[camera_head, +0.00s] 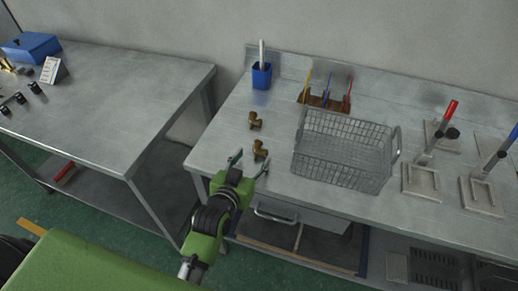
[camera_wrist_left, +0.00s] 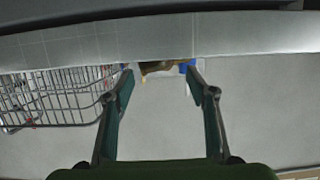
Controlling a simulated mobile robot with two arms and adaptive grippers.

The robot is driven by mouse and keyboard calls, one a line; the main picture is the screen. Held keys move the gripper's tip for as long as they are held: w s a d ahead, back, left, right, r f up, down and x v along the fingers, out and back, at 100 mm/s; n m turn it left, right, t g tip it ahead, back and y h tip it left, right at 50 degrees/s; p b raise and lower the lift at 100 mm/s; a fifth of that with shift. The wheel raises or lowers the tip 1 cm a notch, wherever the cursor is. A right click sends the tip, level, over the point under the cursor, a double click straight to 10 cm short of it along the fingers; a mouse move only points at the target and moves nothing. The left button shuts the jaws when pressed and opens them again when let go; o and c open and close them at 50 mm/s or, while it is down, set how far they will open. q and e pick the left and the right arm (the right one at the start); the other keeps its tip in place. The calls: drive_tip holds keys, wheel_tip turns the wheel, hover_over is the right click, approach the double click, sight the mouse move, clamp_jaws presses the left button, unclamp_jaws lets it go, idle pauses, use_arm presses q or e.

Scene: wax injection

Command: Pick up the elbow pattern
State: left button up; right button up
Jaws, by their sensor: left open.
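Two brown elbow patterns sit on the grey metal bench. The far elbow pattern (camera_head: 255,121) stands behind the near elbow pattern (camera_head: 260,151). My left gripper (camera_head: 249,164) is open at the bench's front edge, just in front of the near one. In the head view the near one shows just beyond the right fingertip. The left wrist view shows a brown elbow pattern (camera_wrist_left: 156,67) between the tips of my left gripper (camera_wrist_left: 160,82); the jaws are not closed on it. Which of the two it is, I cannot tell. My right gripper is not in view.
A wire basket (camera_head: 343,150) stands right of the patterns and also shows in the left wrist view (camera_wrist_left: 55,95). A blue cup (camera_head: 262,76) and a brown tool rack (camera_head: 325,101) stand at the back. Clamp-like fixtures (camera_head: 422,180) are at right. Another bench (camera_head: 110,100) is at left.

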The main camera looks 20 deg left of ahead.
sight(260, 151)
use_arm(q)
drive_tip(key=x, duration=0.3)
drive_tip(key=p+x, duration=0.1)
drive_tip(key=x, duration=0.1)
drive_tip(key=shift+w+d+r, duration=0.15)
drive_tip(key=shift+w+d, duration=0.2)
drive_tip(key=shift+d, duration=0.05)
drive_tip(key=c, duration=1)
